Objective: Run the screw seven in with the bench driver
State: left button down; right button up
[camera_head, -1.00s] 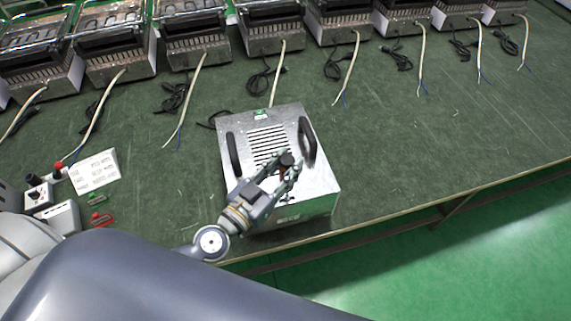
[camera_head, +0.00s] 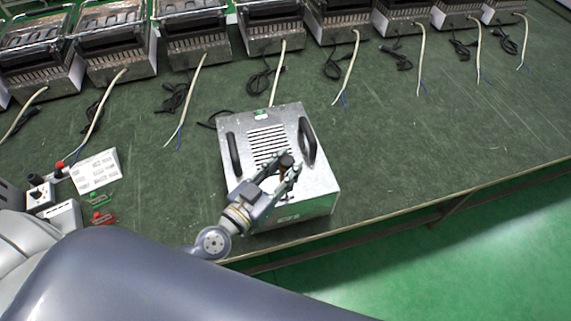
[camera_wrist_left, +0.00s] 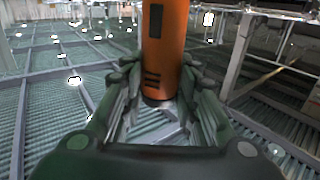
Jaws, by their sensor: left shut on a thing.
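The steel heater box (camera_head: 313,190) sits near the bench's front edge, with slots and two black handles on top. My left gripper (camera_head: 283,172) is over the box's top, between the handles and toward the near side. It is shut on the bench driver, whose dark end (camera_head: 286,159) shows between the fingers. In the left wrist view the driver (camera_wrist_left: 163,50) is an orange cylinder standing between my finger pads (camera_wrist_left: 158,95). Screw seven cannot be made out; the gripper and driver cover part of the top. The driver's contact with a screw cannot be seen. My right gripper is out of view.
A row of similar heaters (camera_head: 195,45) with loose cables lines the back of the green bench (camera_head: 420,130). A white label card (camera_head: 95,170), a green clip (camera_head: 98,199), a red clip (camera_head: 103,218) and small control boxes (camera_head: 40,197) lie at left. The bench right of the box is clear.

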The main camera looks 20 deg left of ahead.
aim_at(285, 161)
pick_arm(q)
jog(key=shift+f+b, duration=0.3)
jog(key=shift+f, duration=0.2)
dwell(0.4)
jog(key=shift+f, duration=0.35)
dwell(0.9)
jog(key=shift+r, duration=0.1)
notch_tip(285, 161, up, 5)
jog(key=p, duration=0.6)
jog(key=shift+r, duration=0.1)
dwell(0.5)
